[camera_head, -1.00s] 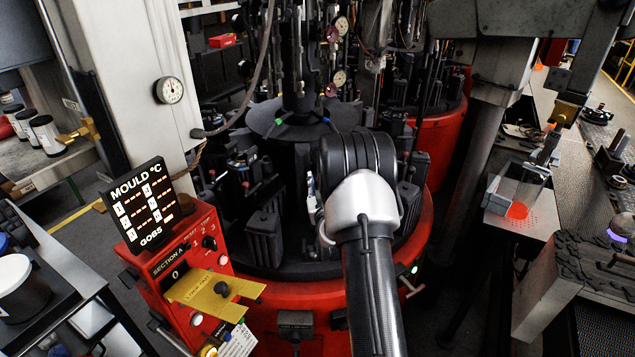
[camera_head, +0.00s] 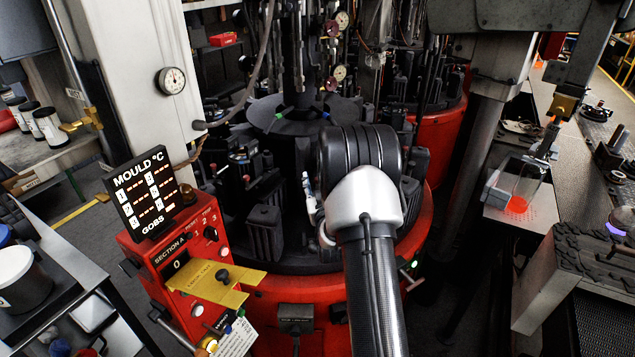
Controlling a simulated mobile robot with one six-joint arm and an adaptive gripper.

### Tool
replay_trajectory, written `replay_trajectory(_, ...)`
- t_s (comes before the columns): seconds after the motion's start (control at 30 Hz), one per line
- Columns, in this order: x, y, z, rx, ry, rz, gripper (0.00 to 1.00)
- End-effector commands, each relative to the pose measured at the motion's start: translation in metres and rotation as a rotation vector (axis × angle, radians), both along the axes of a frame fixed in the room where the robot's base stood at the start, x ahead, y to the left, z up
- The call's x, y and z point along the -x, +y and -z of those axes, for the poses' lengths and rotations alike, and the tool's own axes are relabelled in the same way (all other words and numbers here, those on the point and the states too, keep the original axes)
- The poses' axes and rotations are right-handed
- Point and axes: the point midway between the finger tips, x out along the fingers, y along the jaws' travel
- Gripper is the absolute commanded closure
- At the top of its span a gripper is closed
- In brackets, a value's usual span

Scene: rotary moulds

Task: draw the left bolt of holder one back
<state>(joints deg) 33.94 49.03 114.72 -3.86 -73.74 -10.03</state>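My arm reaches up from the bottom middle toward the black mould holders on the round red machine. Its thick black and silver joint covers much of the work area. Only a small light-coloured part of my gripper (camera_head: 309,193) shows at the joint's left side; its fingers cannot be made out. A dark finned mould holder (camera_head: 265,232) stands just left of the arm. I cannot tell which holder is holder one, and its left bolt is not clearly visible.
The red control box (camera_head: 190,265) with a yellow plate (camera_head: 210,283) and a lit mould temperature display (camera_head: 150,195) stands at the left front. A white column (camera_head: 140,90) with a gauge rises behind it. A grey bench (camera_head: 560,270) stands at the right.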

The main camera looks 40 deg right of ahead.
Motion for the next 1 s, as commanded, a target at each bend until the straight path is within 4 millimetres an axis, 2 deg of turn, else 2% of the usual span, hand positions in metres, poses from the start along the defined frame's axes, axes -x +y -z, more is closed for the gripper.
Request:
replay_trajectory(0.23, 0.001, 0.0, 0.0, -0.001, -0.001, 0.0, 0.63)
replay_trajectory(0.37, 0.01, 0.006, 0.001, -0.002, 0.001, 0.0, 0.63)
replay_trajectory(0.8, 0.085, 0.049, 0.0, -0.001, 0.002, 0.0, 0.63)
replay_trajectory(1.0, 0.102, 0.059, 0.0, 0.0, 0.0, 0.0, 0.63)
